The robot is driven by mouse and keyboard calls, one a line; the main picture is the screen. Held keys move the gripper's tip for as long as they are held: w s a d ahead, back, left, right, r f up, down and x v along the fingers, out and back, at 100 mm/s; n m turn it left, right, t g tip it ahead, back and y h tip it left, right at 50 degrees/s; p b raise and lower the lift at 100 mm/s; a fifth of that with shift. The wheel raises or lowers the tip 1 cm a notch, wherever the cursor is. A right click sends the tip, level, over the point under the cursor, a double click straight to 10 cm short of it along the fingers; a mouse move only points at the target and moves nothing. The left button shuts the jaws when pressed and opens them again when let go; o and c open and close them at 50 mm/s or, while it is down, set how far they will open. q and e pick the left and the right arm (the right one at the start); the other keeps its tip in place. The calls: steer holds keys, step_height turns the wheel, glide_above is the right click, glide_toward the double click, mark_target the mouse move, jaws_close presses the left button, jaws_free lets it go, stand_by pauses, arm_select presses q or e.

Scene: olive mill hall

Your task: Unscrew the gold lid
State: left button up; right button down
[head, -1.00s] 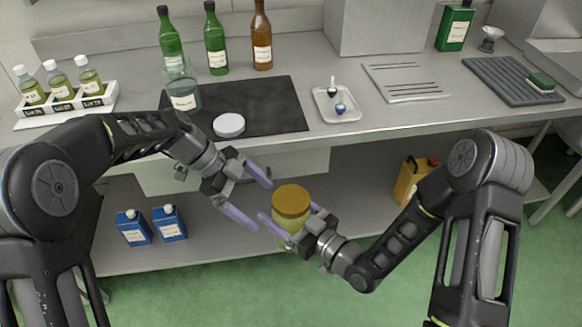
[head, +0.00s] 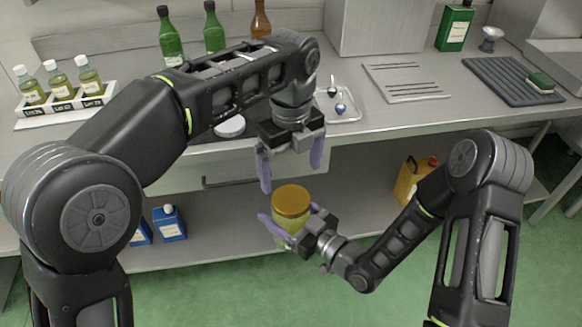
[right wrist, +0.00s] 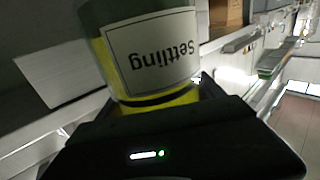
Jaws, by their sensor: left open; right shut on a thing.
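The gold lid (head: 291,201) sits on top of a jar of yellow-green liquid (head: 284,240). My right gripper (head: 287,228) is shut on the jar's body and holds it upright in front of the bench. In the right wrist view the jar's label (right wrist: 155,52) reads "Settling" and appears upside down; the lid is out of that view. My left gripper (head: 290,178) is open and points down just above the lid, its fingers apart. Its fingertips look close to the lid; I cannot tell whether they touch it.
The bench top holds a white rack of small bottles (head: 98,100), green bottles (head: 214,30), a white dish (head: 350,106) and a dark ribbed mat (head: 505,84). A yellow canister (head: 412,182) and blue containers (head: 170,223) stand on the lower shelf.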

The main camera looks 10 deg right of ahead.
mark_target(291, 199)
arm_select(q)
steer(key=shift+f, duration=4)
steer(key=shift+c, duration=0.4)
